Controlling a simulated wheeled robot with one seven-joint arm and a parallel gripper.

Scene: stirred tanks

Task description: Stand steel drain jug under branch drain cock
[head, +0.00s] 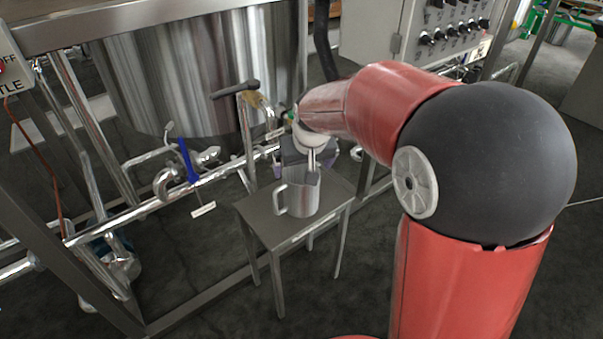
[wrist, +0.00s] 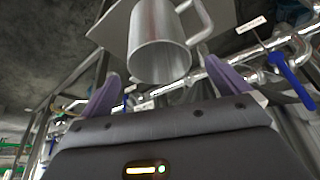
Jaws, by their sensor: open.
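The steel drain jug (head: 302,192) stands upright on a small grey steel stand (head: 262,220), its handle to the left in the head view. In the wrist view the jug (wrist: 160,38) appears upside down, mouth towards my gripper. My gripper (head: 300,160) is at the far side of the jug, near its top, partly hidden by the jug and my arm. Its purple fingers (wrist: 166,77) are spread and hold nothing. A black-handled valve (head: 236,90) is above the stand and a blue-handled valve (head: 187,158) is to the left; I cannot tell which is the branch drain cock.
A large steel tank (head: 180,75) stands behind the pipes. A horizontal pipe run (head: 140,208) and frame rails pass left of the stand. A control cabinet (head: 425,30) with black knobs is at the back right. Dark floor (head: 210,310) lies clear in front.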

